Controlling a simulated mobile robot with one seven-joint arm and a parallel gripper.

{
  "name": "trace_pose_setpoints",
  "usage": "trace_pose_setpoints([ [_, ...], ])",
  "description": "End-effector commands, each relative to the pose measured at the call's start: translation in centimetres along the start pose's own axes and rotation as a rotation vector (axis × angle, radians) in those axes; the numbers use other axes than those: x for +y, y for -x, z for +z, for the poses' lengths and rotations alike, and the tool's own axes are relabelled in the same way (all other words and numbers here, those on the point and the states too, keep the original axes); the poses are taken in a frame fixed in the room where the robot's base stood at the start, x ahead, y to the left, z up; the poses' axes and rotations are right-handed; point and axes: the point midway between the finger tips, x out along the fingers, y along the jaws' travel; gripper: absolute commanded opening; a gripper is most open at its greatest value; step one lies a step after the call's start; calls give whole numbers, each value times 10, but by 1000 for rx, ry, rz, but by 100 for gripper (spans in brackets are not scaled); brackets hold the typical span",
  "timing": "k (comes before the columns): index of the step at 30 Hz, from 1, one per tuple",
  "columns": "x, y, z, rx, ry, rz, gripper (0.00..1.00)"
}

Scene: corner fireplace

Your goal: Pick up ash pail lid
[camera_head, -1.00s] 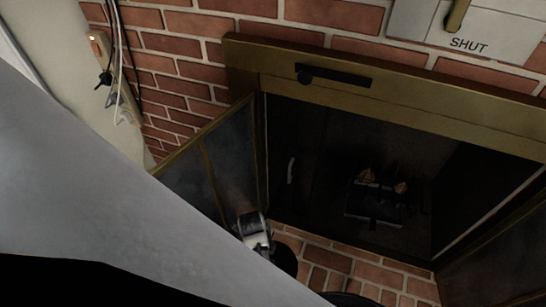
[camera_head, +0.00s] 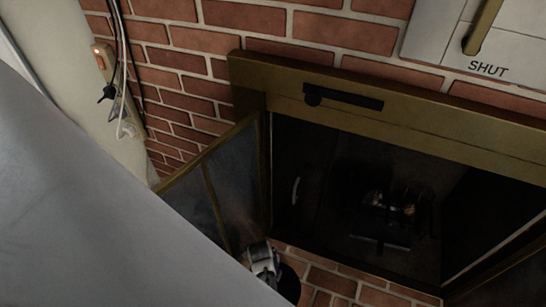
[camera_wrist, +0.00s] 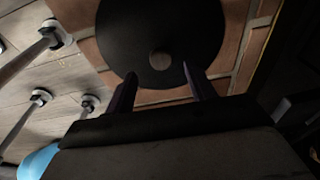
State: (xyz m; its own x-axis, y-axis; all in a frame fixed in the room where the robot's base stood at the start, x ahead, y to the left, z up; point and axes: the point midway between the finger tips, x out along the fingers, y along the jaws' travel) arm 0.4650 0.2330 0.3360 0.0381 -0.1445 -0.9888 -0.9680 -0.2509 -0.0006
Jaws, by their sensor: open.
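In the head view my wrist end shows low in the picture beside part of the dark lid (camera_head: 290,284); my arm hides most of that area. I cannot see a pail under the lid.
The fireplace opening (camera_head: 350,190) has an open glass door (camera_head: 215,185) on the left, close to my arm. Brick hearth (camera_head: 330,283) lies in front. Several rods with round white ends (camera_wrist: 40,97) and a blue object (camera_wrist: 38,160) stand left in the wrist view.

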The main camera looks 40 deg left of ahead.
Motion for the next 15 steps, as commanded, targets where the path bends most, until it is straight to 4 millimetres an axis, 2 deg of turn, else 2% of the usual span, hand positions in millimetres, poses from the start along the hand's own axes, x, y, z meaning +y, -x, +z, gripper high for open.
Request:
trace_pose_setpoints([
  [9, -2, -44, 2, 1, 0, 1, 55],
  [15, -2, -48, 2, 0, 0, 0, 55],
])
